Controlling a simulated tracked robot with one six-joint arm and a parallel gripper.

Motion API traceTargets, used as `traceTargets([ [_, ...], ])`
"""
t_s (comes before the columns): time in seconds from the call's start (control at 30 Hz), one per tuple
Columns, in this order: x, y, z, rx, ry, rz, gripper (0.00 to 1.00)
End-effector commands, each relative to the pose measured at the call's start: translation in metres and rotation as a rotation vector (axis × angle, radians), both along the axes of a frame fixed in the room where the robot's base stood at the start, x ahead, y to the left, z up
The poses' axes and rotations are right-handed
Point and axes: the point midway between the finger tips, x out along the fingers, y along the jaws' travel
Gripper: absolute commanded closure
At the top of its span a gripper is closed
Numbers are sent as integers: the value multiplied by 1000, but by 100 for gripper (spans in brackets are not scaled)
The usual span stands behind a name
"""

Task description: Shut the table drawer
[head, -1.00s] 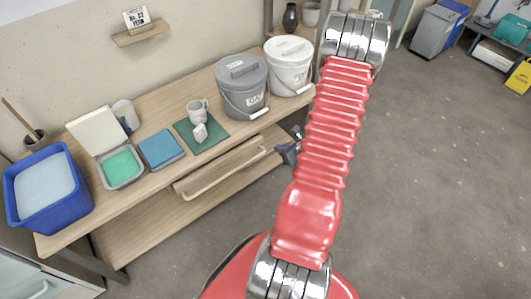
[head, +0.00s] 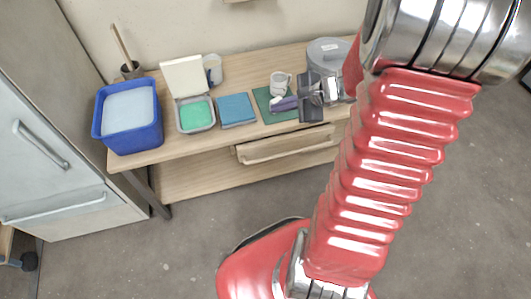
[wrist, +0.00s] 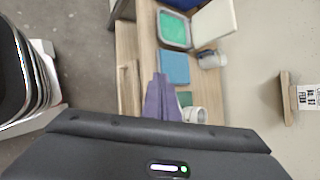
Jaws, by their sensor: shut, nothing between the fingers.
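The table drawer (head: 290,146) is under the wooden table's top, with a long pale handle bar across its front. Its front stands out a little past the table edge, so it looks partly open. It also shows in the wrist view (wrist: 128,88), left of the fingers. My gripper (head: 284,104) is above the table top, over the green mat and behind the drawer front as seen from the head. Its purple-grey fingers are together and empty; they show in the wrist view (wrist: 161,95) too. The gripper appears apart from the drawer. My arm hides the drawer's right surroundings.
On the table (head: 185,150) stand a blue tub (head: 128,118), a tray of green stuff (head: 195,116), a blue cloth or book (head: 236,109), a white mug (head: 281,81) and a grey bucket (head: 328,52). The floor in front is clear.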

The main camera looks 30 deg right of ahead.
Motion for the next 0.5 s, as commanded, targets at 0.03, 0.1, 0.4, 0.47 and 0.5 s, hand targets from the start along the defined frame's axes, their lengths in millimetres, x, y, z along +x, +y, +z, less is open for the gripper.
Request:
traceTargets([
  [0.03,-1,16,11,-41,-10,69,100],
  [0.1,-6,36,22,-97,-18,165,100],
  [0.4,-39,105,63,-351,-59,552,100],
  [0.47,-47,115,70,-404,-69,625,100],
  [0.5,-53,122,75,-442,-75,674,100],
])
